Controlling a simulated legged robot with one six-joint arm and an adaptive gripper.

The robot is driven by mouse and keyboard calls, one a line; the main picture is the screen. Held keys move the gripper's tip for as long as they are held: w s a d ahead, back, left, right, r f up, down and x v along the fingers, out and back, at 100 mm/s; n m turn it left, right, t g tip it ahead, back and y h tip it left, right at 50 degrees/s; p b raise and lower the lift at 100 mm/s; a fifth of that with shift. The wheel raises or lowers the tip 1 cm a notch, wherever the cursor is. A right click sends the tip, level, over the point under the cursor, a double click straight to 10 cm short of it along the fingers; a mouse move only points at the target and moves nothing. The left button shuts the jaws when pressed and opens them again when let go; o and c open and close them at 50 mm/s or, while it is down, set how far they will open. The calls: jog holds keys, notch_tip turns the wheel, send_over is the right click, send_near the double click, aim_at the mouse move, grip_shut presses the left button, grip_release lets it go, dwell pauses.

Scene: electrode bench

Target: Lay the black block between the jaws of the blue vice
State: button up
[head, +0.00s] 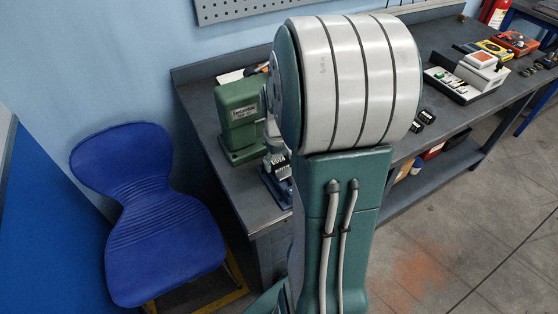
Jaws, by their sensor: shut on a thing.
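The blue vice (277,188) stands near the front left end of the dark bench, largely hidden behind my arm. The black block (280,168), with pale marks on it, shows just above the vice. My gripper (274,150) shows only as a small grey part beside my arm, pointing down over the vice. It is shut on the black block. I cannot tell whether the block touches the vice or sits between its jaws.
A green machine (239,122) stands just left of the vice. More small black blocks (424,118) lie right of my arm. A white device (484,72) and a switch box (453,86) stand farther right. A blue chair (150,210) stands left of the bench.

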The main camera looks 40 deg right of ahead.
jog(key=o, duration=1.2)
jog(key=shift+o, duration=0.3)
jog(key=shift+d, duration=0.1)
notch_tip(320, 180, up, 12)
jog(key=s+a+r+n+t, duration=0.1)
jog(key=s+a, duration=0.3)
jog(key=a, duration=0.6)
jog(key=s+a+r+n+t, duration=0.1)
jog(key=s+a+r+t, duration=0.2)
jog(key=a, duration=0.7)
jog(key=shift+s+a+n+t, duration=0.25)
jog(key=shift+s+n+t, duration=0.05)
jog(key=shift+s+t, duration=0.5)
jog(key=shift+w, duration=0.1)
